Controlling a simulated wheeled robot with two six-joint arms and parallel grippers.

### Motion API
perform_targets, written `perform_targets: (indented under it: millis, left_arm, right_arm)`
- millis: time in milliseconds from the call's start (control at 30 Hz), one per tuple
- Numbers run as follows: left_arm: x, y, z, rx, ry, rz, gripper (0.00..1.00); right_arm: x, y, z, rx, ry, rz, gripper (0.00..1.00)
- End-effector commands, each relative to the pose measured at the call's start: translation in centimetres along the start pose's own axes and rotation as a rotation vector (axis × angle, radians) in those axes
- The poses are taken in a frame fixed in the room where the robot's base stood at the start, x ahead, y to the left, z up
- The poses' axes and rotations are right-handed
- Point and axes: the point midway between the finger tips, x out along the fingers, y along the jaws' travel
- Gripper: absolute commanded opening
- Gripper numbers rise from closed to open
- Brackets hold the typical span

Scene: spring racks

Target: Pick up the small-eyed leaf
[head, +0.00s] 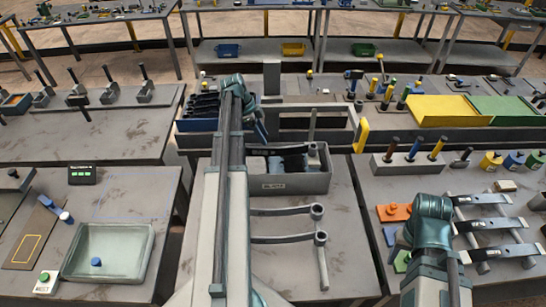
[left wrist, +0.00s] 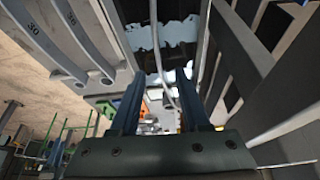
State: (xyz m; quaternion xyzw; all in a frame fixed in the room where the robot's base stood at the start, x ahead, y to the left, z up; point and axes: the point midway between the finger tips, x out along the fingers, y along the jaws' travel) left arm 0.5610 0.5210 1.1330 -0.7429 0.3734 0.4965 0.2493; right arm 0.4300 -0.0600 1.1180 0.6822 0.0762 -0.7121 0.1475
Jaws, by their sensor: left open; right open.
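Two dark leaves, a far one (head: 282,211) and a near one (head: 285,239), lie on the grey middle table, each with a round eye at its right end. I cannot tell from their size which eye is smaller.
A grey bin (head: 290,184) with dark parts stands behind the two leaves. More leaves (head: 485,225) lie on the right table, near an orange block (head: 394,212). A tray (head: 110,250) with a blue piece sits at left.

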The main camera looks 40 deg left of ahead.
Motion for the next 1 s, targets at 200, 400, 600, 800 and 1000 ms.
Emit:
perform_targets:
  millis: [200,400,600,800,1000]
  left_arm:
    - [3.3,0.0,0.1,0.001,0.000,0.000,0.46]
    - [3.3,0.0,-0.1,0.000,0.000,0.000,0.46]
    - [4.6,0.1,-0.1,0.000,0.000,0.000,0.46]
    - [7.4,0.2,-0.4,0.001,0.000,-0.001,0.46]
    - [8.6,0.1,-0.5,0.000,0.000,-0.001,0.46]
  right_arm:
    - [3.1,-0.3,-0.2,-0.003,0.000,0.001,0.50]
    - [3.0,-0.3,-0.2,-0.004,0.000,0.001,0.50]
    - [4.2,-0.4,-0.2,-0.006,0.000,0.001,0.50]
    - [6.6,-0.6,-0.4,-0.011,0.000,0.002,0.50]
    - [7.7,-0.7,-0.5,-0.015,0.000,0.003,0.50]
